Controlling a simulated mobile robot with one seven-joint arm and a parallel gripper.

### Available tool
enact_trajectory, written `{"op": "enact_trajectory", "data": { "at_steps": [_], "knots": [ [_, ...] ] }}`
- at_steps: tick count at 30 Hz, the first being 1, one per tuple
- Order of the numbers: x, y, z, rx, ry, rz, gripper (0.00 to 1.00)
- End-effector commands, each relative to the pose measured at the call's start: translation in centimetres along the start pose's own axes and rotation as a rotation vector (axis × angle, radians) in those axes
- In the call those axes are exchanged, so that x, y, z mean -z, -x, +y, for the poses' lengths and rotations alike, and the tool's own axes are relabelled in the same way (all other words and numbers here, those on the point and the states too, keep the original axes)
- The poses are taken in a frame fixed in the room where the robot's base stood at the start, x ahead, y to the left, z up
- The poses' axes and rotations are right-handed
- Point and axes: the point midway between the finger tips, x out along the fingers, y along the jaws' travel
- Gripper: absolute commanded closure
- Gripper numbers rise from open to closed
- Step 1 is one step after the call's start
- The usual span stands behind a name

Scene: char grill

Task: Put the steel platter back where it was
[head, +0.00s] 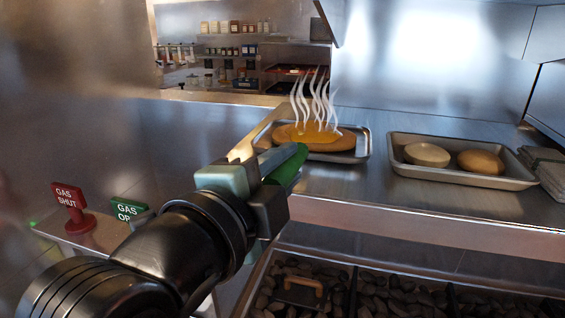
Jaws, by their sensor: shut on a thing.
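The steel platter (362,153) is a shallow grey tray at the middle of the view, with a flat golden-brown piece of food (325,142) on it and white steam rising. My gripper (283,157) is at the platter's near left side and shut on it. A green part shows at the gripper's right side and, with the gripper, hides the near left rim and the exact contact. I cannot tell whether the platter rests on the steel counter (345,184) or is slightly above it.
A second steel tray (462,179) with two round buns stands to the right, beside a grey stack (545,170). Below the counter edge is a bed of dark stones (390,299). A red gas sign (69,205) and a green one (128,211) stand at left.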

Motion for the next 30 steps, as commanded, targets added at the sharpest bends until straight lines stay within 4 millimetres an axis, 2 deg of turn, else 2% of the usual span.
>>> {"op": "enact_trajectory", "data": {
  "at_steps": [11, 12, 16, 26, 30],
  "knots": [
    [0.0, 0.1, -0.1, 0.014, -0.006, 0.001, 1.00],
    [-0.1, 0.0, 0.3, 0.000, -0.001, -0.001, 0.64],
    [-0.1, 0.0, 0.3, 0.000, -0.001, -0.001, 0.40],
    [-0.1, 0.0, 0.2, 0.001, -0.001, -0.001, 0.39],
    [-0.2, 1.5, 0.3, 0.004, -0.002, -0.002, 0.39]
  ]
}}
